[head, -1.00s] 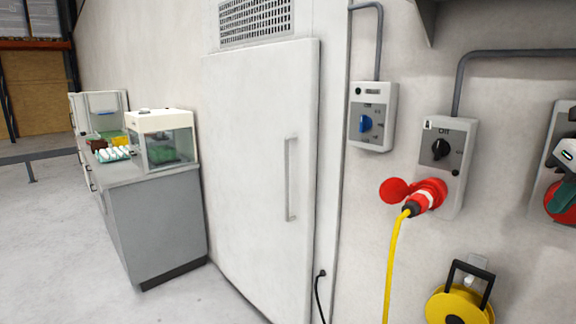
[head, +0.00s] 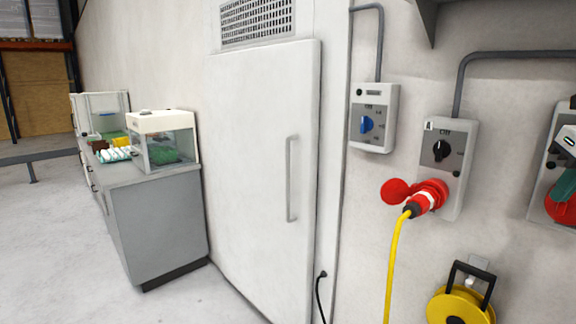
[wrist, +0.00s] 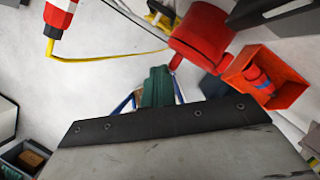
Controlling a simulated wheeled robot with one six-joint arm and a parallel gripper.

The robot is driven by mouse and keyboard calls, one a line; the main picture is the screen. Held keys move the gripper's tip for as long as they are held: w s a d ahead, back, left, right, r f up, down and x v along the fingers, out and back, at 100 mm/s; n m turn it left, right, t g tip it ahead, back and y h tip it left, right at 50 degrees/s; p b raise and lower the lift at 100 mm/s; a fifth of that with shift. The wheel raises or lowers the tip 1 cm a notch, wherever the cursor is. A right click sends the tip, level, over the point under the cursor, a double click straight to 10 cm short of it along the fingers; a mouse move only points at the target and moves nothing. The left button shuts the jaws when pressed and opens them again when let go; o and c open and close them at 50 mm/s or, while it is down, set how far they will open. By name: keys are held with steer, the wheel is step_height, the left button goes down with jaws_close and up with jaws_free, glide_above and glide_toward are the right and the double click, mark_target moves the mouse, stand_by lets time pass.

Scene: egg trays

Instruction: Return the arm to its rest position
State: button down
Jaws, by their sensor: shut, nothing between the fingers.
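My gripper (wrist: 162,120) shows in the wrist view as a wide grey plate with a black, screwed front edge across the bottom. It is shut, and nothing is seen held in it. The other finger is hidden behind this plate.
In the head view, a red plug (head: 428,196) with a yellow cable sits in a wall switch box. A white cabinet door (head: 258,170) stands left of it. A counter (head: 155,220) is farther left.

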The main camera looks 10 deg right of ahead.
step_height(320, 180, up, 7)
steer(key=s+a, duration=0.2)
steer(key=a, duration=0.1)
steer(key=s+a+f+m+g, duration=0.1)
steer(key=s+a+f+m, duration=0.3)
steer(key=a+f+m, duration=0.7)
steer(key=s+a+f+m+g+y, duration=0.1)
steer(key=a+f+m, duration=0.9)
steer(key=m, duration=1.2)
steer(key=s+a+g, duration=0.1)
steer(key=s, duration=0.1)
steer(key=shift+s+a+f+m, duration=0.3)
steer(key=shift+s+f+m, duration=0.1)
